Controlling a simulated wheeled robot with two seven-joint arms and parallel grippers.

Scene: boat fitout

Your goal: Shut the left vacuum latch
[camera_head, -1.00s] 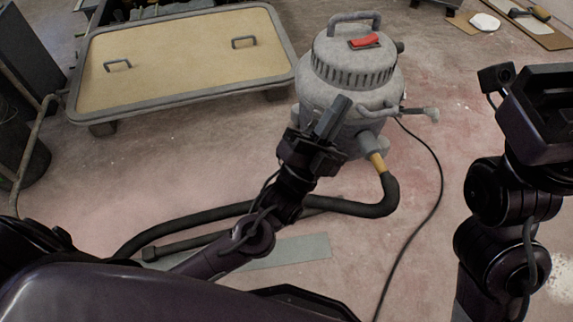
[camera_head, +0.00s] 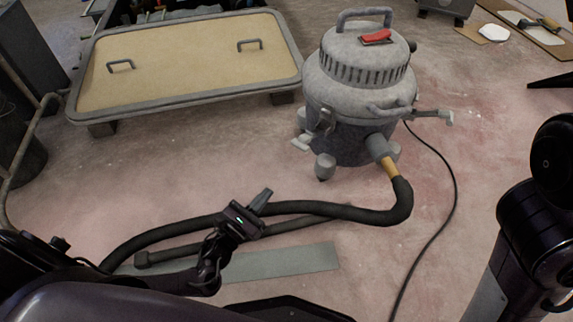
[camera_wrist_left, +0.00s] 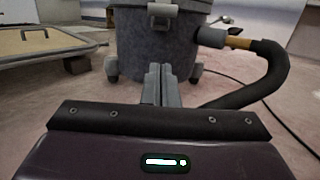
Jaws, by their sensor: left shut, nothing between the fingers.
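The grey vacuum (camera_head: 350,95) stands upright on the floor, with a red switch on its lid. Its left latch (camera_head: 325,121) is a small grey piece at the drum's left side and appears to lie close along the wall. It also shows at the top of the left wrist view (camera_wrist_left: 162,14). A second lever (camera_head: 430,114) juts out from the right side. My left gripper (camera_head: 265,196) is shut and empty, low in front of the vacuum and apart from it. Its closed fingers (camera_wrist_left: 159,82) point toward the drum. My right gripper is not in view; only its arm shows.
A black hose (camera_head: 330,208) runs from the drum's port across the floor near my left gripper. A flat grey strip (camera_head: 290,262) lies in front. A tan-topped platform (camera_head: 185,60) stands at left. A dark cable (camera_head: 440,215) crosses the floor at right.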

